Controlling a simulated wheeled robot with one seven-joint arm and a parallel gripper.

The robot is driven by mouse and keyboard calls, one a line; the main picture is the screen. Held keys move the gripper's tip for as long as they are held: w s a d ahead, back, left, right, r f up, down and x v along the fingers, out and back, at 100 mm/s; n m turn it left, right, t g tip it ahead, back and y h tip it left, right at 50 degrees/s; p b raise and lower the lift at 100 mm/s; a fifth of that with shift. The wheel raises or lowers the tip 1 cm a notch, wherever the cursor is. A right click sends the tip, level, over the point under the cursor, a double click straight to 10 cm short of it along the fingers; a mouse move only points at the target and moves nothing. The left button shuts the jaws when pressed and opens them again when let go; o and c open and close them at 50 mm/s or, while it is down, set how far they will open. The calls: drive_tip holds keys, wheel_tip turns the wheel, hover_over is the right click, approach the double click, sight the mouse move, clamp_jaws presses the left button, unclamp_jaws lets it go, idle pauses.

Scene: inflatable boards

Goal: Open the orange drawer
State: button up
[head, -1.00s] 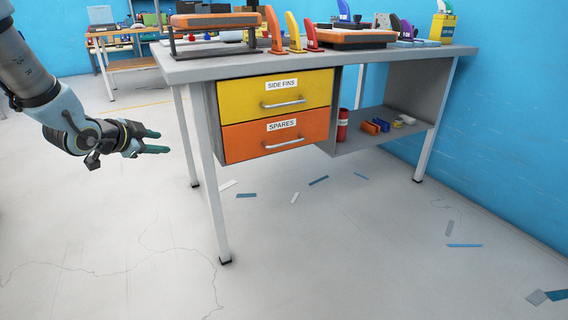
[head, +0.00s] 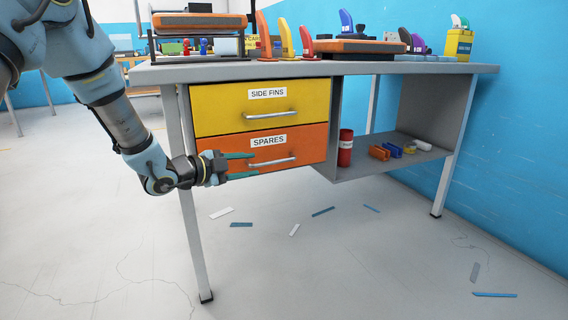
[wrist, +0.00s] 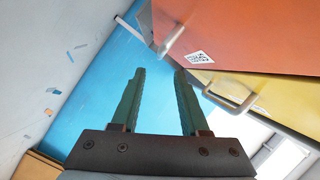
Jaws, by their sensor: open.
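The orange drawer (head: 222,143), labelled SPARES, is shut below the yellow drawer, its front level with it. Its silver bar handle (head: 284,161) runs across the middle of its front. My gripper (head: 256,165) is open and empty in front of the orange drawer, fingers pointing right, by the handle's left end. I cannot tell whether it touches the handle. In the wrist view, the two green fingers (wrist: 159,73) are apart with nothing between them. The orange front (wrist: 245,30) is at upper right, and a blurred silver bar, seemingly the handle (wrist: 171,42), lies beyond the fingertips.
The yellow drawer (head: 222,106) with its own handle (head: 270,115) is just above. The table's left front leg (head: 194,225) stands close to my arm. A red cylinder (head: 345,148) and small items sit on the right shelf. The floor in front has only flat scraps.

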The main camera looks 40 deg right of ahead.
sight(272, 162)
drive_tip(key=b+x, duration=0.2)
drive_tip(key=x, duration=0.8)
drive_tip(key=shift+d, duration=0.15)
clamp_jaws()
idle(1.1)
